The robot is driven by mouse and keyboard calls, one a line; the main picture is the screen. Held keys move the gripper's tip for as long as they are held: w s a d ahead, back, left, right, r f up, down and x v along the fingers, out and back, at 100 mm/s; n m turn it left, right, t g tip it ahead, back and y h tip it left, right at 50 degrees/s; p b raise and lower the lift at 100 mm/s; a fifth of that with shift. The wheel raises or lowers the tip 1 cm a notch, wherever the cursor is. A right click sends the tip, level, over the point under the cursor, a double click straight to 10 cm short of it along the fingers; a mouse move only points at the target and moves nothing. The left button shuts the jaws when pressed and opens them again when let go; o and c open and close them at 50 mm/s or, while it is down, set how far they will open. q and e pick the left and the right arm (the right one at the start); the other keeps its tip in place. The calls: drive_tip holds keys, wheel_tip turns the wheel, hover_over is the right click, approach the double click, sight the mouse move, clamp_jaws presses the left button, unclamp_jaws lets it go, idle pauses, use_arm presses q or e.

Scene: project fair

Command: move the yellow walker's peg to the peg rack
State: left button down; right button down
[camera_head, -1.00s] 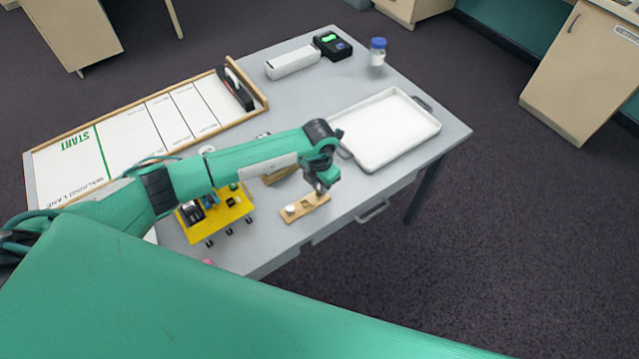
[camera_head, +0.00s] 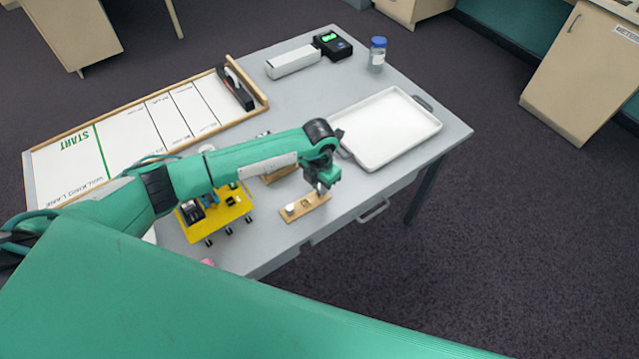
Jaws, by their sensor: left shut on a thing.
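The peg rack (camera_head: 297,213) is a small wooden strip near the table's front edge, with a white round piece at its left end and a dark square mark near its middle. My left gripper (camera_head: 321,189) points down over the rack's right end. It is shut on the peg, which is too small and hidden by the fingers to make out. The yellow walker (camera_head: 229,216) stands on small dark legs left of the rack, partly under my left arm. My right gripper is not in view.
A white tray (camera_head: 388,130) lies right of the gripper. A walking lane board (camera_head: 75,170) with a wooden border fills the table's left side. A blue-capped jar (camera_head: 377,55), a white box (camera_head: 293,62) and a black device (camera_head: 333,45) stand at the back.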

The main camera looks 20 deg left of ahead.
use_arm(q)
drive_tip(key=shift+f+b, duration=0.75)
drive_tip(key=shift+b, duration=0.15)
idle(1.2)
drive_tip(key=c, duration=1.2)
unclamp_jaws()
drive_tip(key=shift+r, duration=0.15)
drive_tip(key=shift+r+p, duration=2.3)
drive_tip(key=shift+r, duration=1.3)
